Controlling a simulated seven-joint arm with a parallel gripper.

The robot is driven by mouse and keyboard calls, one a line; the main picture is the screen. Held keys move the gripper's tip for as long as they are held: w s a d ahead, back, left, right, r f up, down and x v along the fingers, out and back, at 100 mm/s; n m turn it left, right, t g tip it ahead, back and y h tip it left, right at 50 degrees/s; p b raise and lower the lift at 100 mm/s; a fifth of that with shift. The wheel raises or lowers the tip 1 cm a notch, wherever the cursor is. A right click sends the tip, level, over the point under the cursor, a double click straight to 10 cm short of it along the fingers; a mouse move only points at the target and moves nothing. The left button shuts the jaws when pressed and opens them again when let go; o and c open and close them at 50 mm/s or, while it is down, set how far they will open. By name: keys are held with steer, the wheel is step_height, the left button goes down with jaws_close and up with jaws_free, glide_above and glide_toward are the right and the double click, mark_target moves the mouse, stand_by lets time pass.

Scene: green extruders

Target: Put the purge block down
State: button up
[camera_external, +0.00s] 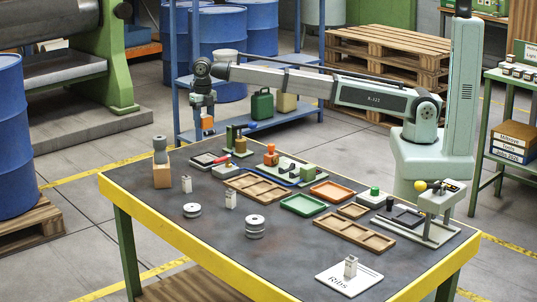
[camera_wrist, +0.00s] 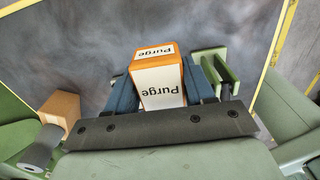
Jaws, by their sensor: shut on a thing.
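The purge block (camera_wrist: 160,85) is orange with white faces marked "Purge". It sits between the two dark blue fingers of my gripper (camera_wrist: 158,78) in the wrist view. In the external view my gripper (camera_external: 205,115) points down near the table's back left edge, shut on the block, which shows as a small orange shape (camera_external: 207,123). The block is held in the air, apart from the dark tabletop (camera_external: 150,215). The finger contact faces are partly hidden.
A wooden block (camera_external: 162,176) with grey cylinders on it stands at the table's left. White-grey discs (camera_external: 192,210) stand towards the front. The front left tabletop is mostly clear.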

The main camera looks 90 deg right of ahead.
mark_target(199, 152)
steer(key=shift+w+a, duration=0.1)
steer(key=shift+w, duration=1.15)
steer(key=shift+f, duration=4.9)
steer(key=shift+f, duration=0.1)
steer(key=o, duration=1.1)
step_height(199, 152, up, 12)
steer(key=shift+r, duration=0.15)
